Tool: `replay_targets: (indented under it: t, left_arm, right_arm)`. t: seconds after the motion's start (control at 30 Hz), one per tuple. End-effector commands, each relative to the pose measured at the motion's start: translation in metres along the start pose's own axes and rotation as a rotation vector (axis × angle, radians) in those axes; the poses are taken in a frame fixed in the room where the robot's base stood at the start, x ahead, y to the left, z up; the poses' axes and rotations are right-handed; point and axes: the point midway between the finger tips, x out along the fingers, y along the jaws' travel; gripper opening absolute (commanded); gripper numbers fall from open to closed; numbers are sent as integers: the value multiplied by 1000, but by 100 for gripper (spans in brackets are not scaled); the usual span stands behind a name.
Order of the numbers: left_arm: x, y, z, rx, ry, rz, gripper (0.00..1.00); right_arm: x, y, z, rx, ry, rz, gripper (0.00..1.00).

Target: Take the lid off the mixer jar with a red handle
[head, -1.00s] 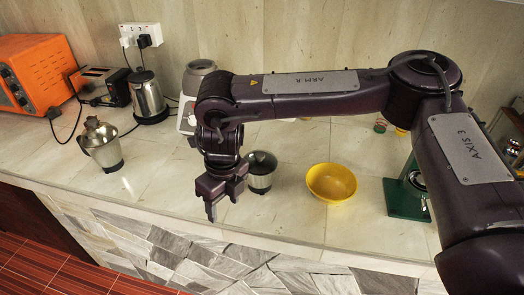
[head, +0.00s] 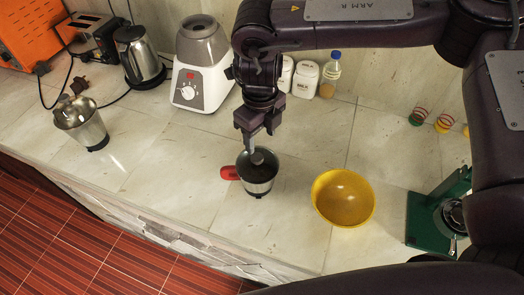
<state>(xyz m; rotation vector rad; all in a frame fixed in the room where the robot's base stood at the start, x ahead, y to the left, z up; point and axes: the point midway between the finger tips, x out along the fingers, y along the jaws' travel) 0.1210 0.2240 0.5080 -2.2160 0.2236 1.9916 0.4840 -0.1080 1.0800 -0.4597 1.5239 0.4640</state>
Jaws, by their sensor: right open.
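The mixer jar (head: 258,184) with a red handle (head: 229,173) stands upright on the counter, left of the yellow bowl. Its handle points left. Its top is dark, with a grey rounded knob of the lid (head: 258,158) showing near the middle; the lid appears to sit on the jar. My right gripper (head: 260,143) points down just above the lid, open, with its fingertips close to the knob. Whether they touch it I cannot tell. My left gripper is not in view.
A yellow bowl (head: 343,198) stands right of the jar, and a green stand (head: 432,222) further right. A white mixer base (head: 200,80) stands behind left. Another steel jar (head: 82,125) and a kettle (head: 138,58) are left. The counter left of the jar is clear.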

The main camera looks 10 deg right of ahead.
Motion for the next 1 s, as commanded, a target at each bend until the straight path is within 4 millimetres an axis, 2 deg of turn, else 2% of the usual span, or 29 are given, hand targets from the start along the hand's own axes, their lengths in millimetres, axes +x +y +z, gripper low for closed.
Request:
replay_targets:
  t: [0.2,0.3,0.5,0.63,0.77,1.0]
  left_arm:
    - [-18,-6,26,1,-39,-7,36]
    - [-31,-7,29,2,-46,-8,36]
    - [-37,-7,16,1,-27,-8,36]
    - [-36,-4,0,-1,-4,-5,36]
    - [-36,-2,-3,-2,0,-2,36]
    - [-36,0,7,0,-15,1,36]
  right_arm:
    - [21,3,0,-1,4,1,55]
    - [36,6,2,0,5,1,55]
    - [62,6,3,1,1,1,55]
    - [66,6,3,1,0,0,55]
    - [66,6,3,1,0,0,55]
    - [66,6,3,1,0,0,24]
